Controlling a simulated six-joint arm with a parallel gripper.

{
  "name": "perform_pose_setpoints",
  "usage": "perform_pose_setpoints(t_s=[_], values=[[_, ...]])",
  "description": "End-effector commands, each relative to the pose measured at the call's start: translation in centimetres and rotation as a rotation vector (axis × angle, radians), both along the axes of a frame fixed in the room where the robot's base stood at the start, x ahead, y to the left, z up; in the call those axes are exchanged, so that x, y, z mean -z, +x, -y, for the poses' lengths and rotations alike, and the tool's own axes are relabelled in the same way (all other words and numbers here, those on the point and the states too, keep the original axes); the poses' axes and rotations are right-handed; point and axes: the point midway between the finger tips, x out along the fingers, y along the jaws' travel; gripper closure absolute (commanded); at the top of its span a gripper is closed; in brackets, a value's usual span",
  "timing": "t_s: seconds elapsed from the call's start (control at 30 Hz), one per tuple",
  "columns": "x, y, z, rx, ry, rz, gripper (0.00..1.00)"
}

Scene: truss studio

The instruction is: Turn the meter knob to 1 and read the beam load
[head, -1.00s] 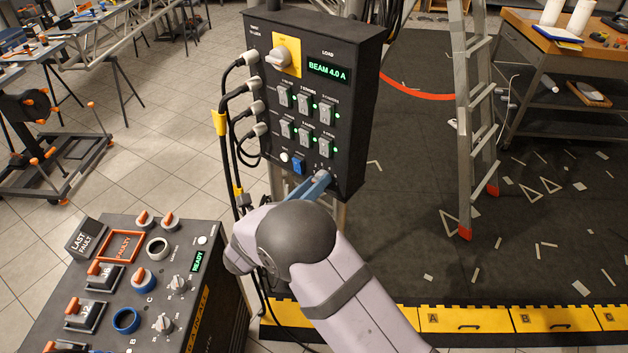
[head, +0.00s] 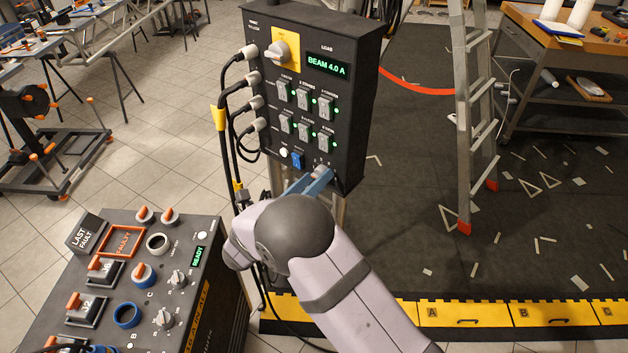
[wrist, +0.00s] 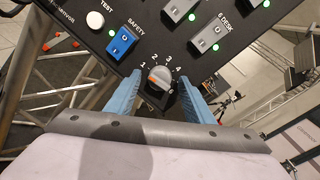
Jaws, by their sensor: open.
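The meter knob (wrist: 160,80) is a small grey dial with an orange-and-white face, low on the black distribution box (head: 345,120). Numerals around it include 1, 2, 3 and 4; I cannot tell clearly which one its pointer meets. My gripper (wrist: 158,76) is open, its blue fingers on either side of the knob; I cannot tell whether they touch it. In the head view my gripper (head: 314,180) is at the box's lower edge and partly hides the knob. The load display (head: 328,64) reads "BEAM 4.0 A" in green.
A blue safety switch (wrist: 122,42) and a white test button (wrist: 95,20) sit close left of the knob. Rocker switches (head: 303,98) with green lights are above. Cables (head: 228,130) hang at the box's left. A control console (head: 140,280) stands front left.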

Motion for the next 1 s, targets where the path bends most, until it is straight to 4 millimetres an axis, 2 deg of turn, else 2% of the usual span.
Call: perform_pose_setpoints(t_s=[0.53, 0.7, 1.0], values=[[0.1, -5.4, -3.3, -0.001, -0.001, -0.001, 0.52], [-0.1, -6.1, -3.7, 0.000, 0.000, -0.002, 0.52], [-0.1, -6.1, -3.6, 0.001, -0.001, -0.002, 0.52]])
